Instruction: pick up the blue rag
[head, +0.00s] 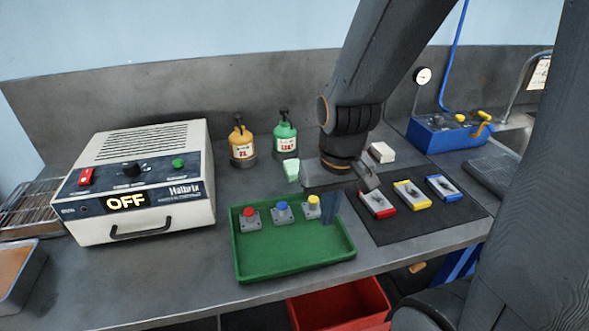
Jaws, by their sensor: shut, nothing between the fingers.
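My gripper (329,218) points down over the right end of the green tray (295,268), its fingers shut with nothing visible held. It is close to the button block with the yellow top (313,204). I cannot clearly make out a blue rag. A blue shape (463,266) shows below the bench's front edge at the right, partly hidden by my arm; I cannot tell whether it is cloth.
A white power box (143,180) reading OFF stands left. An oil bottle (242,145) and a green bottle (285,138) stand behind the tray. A dark mat (425,225) holds red, yellow and blue-ended holders. A red bin (340,305) is below.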

